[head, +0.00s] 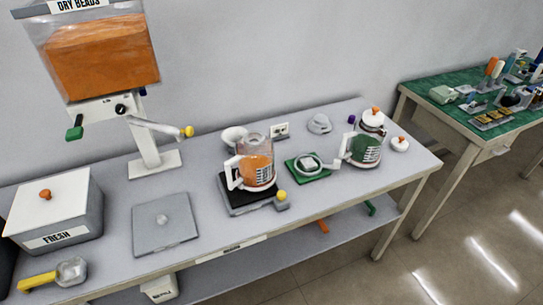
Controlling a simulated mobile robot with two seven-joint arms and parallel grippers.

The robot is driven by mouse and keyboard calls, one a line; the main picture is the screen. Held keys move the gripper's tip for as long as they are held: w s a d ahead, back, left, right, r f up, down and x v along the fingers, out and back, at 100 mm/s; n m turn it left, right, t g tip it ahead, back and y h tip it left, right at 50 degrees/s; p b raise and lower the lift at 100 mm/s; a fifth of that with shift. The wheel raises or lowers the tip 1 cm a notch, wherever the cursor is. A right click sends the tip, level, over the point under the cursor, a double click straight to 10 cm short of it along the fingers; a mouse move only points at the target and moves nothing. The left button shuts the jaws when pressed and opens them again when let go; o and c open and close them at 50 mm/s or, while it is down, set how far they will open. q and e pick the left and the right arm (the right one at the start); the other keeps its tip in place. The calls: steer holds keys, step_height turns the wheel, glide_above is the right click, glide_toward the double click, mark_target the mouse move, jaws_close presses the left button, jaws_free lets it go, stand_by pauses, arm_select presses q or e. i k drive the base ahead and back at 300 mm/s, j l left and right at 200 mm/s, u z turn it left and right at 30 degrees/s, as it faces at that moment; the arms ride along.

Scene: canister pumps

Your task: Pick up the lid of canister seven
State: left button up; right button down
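No label reading seven is legible, so I cannot tell which vessel is canister seven. A clear canister with orange contents (257,168) and a white handle stands on a black-topped scale. A second canister with dark green contents (364,149) stands further right, also with a white handle. A white lid with an orange knob (374,119) shows at the green canister's top back; I cannot tell whether it sits on that canister or on something behind it. Another white lid with an orange knob (399,144) lies on the table to its right. Neither gripper is in view.
A grey table (200,180) runs along the wall. It holds a white FRESH box (57,206), a yellow-handled scoop (55,273), a grey plate (163,222), a green pad (306,167) and a DRY BEADS dispenser (105,55). A green-topped table (470,90) stands right.

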mark_target(399, 144)
steer(key=i+l+u, duration=0.15)
steer(key=l, duration=0.65)
steer(key=i+l+u, duration=0.15)
steer(key=l, duration=0.6)
steer(key=l+u, duration=0.15)
steer(key=l, duration=0.65)
